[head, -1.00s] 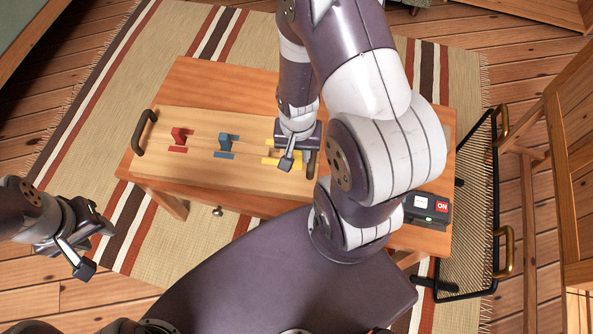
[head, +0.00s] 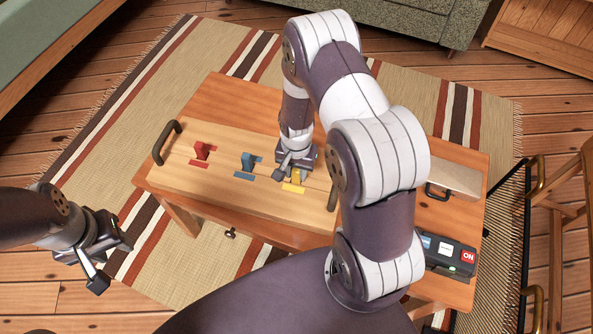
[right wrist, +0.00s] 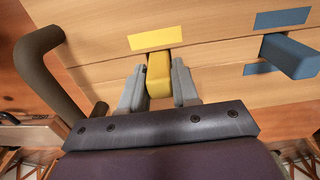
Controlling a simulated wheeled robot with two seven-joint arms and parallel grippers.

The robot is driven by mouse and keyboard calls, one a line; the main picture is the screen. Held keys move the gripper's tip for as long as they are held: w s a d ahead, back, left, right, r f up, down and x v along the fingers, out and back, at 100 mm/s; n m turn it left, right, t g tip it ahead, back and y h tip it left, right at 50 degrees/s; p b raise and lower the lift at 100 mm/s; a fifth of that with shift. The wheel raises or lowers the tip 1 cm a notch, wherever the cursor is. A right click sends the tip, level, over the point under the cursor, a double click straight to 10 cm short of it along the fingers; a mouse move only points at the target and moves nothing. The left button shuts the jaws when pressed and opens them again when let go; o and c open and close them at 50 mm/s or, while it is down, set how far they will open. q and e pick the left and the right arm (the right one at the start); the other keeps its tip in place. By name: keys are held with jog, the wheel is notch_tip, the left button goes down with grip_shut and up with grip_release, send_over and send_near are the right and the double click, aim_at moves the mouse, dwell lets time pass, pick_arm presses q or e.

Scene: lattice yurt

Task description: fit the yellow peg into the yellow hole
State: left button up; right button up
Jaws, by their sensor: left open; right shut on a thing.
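The yellow peg (right wrist: 159,75) is between the fingers of my right gripper (right wrist: 158,88) in the right wrist view. That gripper is shut on it. In the head view my right gripper (head: 296,172) is low over the right part of the light wooden board (head: 225,185), at the yellow markings (head: 293,188). One yellow marking also shows just beyond the peg in the right wrist view (right wrist: 156,38). The yellow hole is mostly hidden, and I cannot tell how deep the peg sits. My left gripper (head: 112,262) is open and empty, left of the table.
A blue peg (head: 247,161) and a red peg (head: 202,150) stand on the board between their markings. The board has a dark handle (head: 167,142) at its left end. A switch box (head: 447,253) and a pale block (head: 450,180) are on the table's right side.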

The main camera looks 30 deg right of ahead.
jog(key=shift+r, duration=0.1)
jog(key=o, duration=1)
jog(key=shift+o, duration=0.2)
